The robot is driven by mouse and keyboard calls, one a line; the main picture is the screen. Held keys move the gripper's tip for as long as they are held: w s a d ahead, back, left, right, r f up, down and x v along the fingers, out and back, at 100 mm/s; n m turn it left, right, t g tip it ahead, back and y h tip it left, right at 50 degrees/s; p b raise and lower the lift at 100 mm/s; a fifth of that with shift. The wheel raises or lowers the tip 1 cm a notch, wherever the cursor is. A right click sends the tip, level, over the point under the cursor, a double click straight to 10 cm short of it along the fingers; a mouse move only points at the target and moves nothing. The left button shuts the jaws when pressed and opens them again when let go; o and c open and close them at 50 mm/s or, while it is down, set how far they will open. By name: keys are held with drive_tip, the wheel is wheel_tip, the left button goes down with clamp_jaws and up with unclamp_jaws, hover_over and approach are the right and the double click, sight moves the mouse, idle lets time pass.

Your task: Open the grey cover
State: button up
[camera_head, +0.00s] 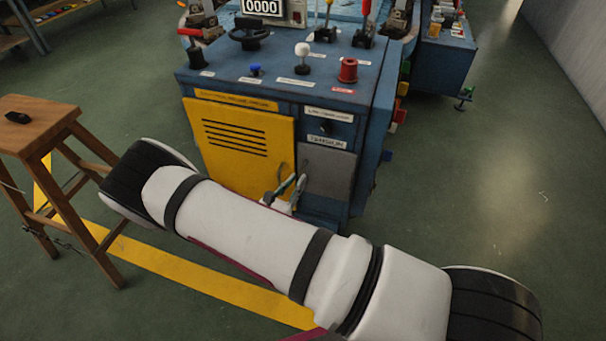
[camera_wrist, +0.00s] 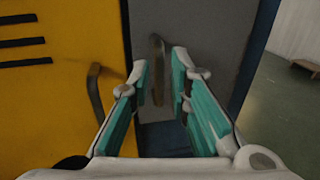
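The grey cover (camera_head: 328,172) is a small flat panel on the front of the blue machine, to the right of the yellow door. It looks shut. In the wrist view the grey cover (camera_wrist: 215,40) fills the upper middle, with an upright bar handle (camera_wrist: 157,68) near its left side. My gripper (camera_wrist: 161,72) is open, with its teal-lined fingers on either side of the lower part of the handle. I cannot tell whether they touch it. In the head view my gripper (camera_head: 285,190) is at the cover's lower left, and my arm hides part of the machine's base.
The yellow door (camera_head: 238,140) with dark slots is beside the cover and has its own handle (camera_wrist: 95,92). The blue machine (camera_head: 290,75) carries knobs and levers on top. A wooden stool (camera_head: 40,125) stands at the left. The floor at the right is clear.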

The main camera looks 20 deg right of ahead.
sight(303, 172)
drive_tip(key=shift+b+x, duration=0.3)
drive_tip(key=shift+x, duration=2.05)
clamp_jaws()
